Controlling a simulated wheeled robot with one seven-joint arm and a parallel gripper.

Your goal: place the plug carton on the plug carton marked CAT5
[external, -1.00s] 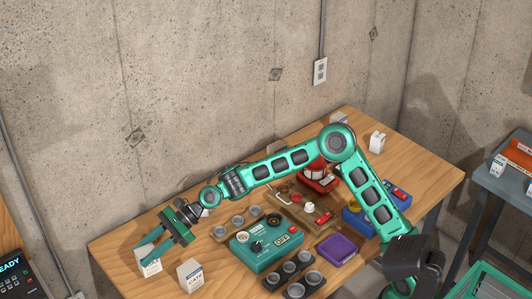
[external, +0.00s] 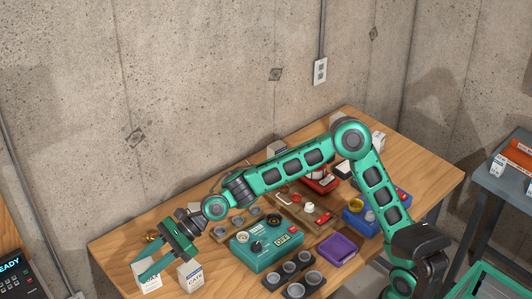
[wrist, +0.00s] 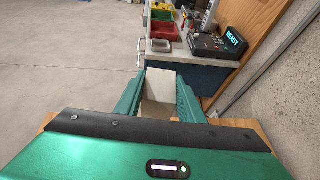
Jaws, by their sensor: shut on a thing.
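My gripper (external: 165,263) is over the front left part of the table, shut on a white plug carton (external: 149,280). The fingers partly cover the carton and its label is too small to read surely. In the wrist view the carton (wrist: 160,88) sits between the two green fingers of my gripper (wrist: 159,82). A second white carton (external: 191,278) stands upright just right of the held one; its dark label begins with CAT, but the last character is unclear. I cannot tell whether the held carton touches the table.
A teal device (external: 265,247) with knobs, a dark cup tray (external: 293,275) and a purple box (external: 338,249) lie to the right. Another white carton (external: 378,139) stands at the back right. A concrete wall (external: 170,90) rises behind the wooden table (external: 110,243).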

